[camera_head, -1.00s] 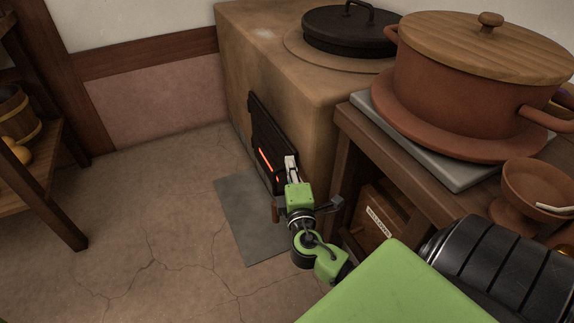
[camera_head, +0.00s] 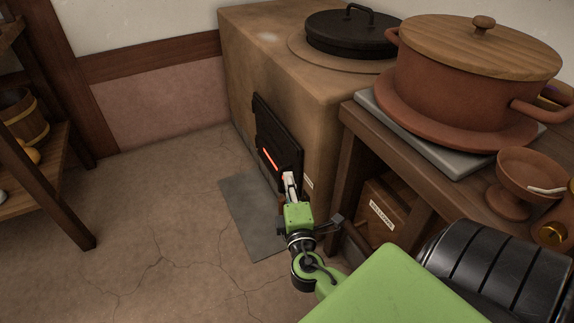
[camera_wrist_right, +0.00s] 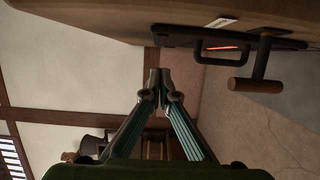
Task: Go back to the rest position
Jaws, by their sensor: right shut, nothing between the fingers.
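My right gripper (camera_head: 290,180) is shut and empty, low in front of the clay stove (camera_head: 320,130). It also shows in the right wrist view (camera_wrist_right: 161,75), its two fingertips together. The stove's black fire door (camera_head: 276,145) is just beyond it, with an orange glow in its slot. In the right wrist view the door's black handle (camera_wrist_right: 222,56) and a wooden grip (camera_wrist_right: 256,85) stand apart from the fingers. My left gripper is in neither view.
A wooden table (camera_head: 365,135) at right bears a large lidded clay pot (camera_head: 450,98) and a clay footed bowl (camera_head: 515,180). A wooden shelf (camera_head: 50,205) stands at left. A dark floor plate (camera_head: 250,225) lies before the stove. The floor between is clear.

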